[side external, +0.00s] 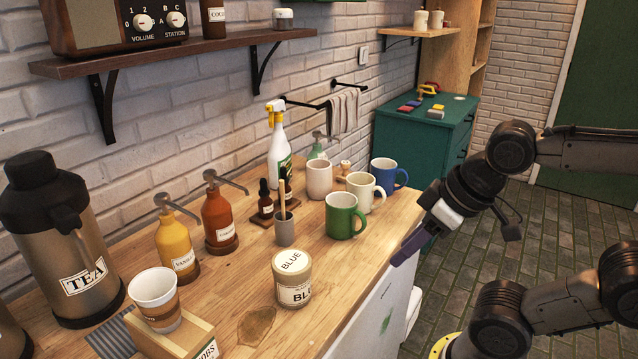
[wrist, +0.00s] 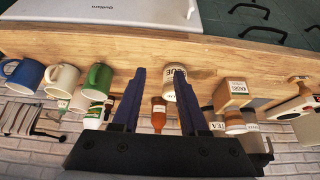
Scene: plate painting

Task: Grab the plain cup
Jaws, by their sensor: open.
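Several cups stand on the wooden counter. A pale pinkish cup (side external: 319,180) without markings stands at the back of the group, its handle not clearly visible. Beside it are a cream mug (side external: 360,194), a blue mug (side external: 384,174) and, nearer the front, a green mug (side external: 341,217). The cream mug (wrist: 62,79), blue mug (wrist: 22,76) and green mug (wrist: 97,80) also show at the left of the wrist view. My gripper (side external: 408,246) is open and empty by the counter's front edge, apart from all cups. It also fills the middle of the wrist view (wrist: 158,72).
A jar labelled BLUE (side external: 293,279) stands near the front edge. A paper cup (side external: 155,299) sits on a wooden box at the left. A spray bottle (side external: 279,157), pump bottles and a tea flask (side external: 62,240) stand along the back. Bare counter lies between the jar and green mug.

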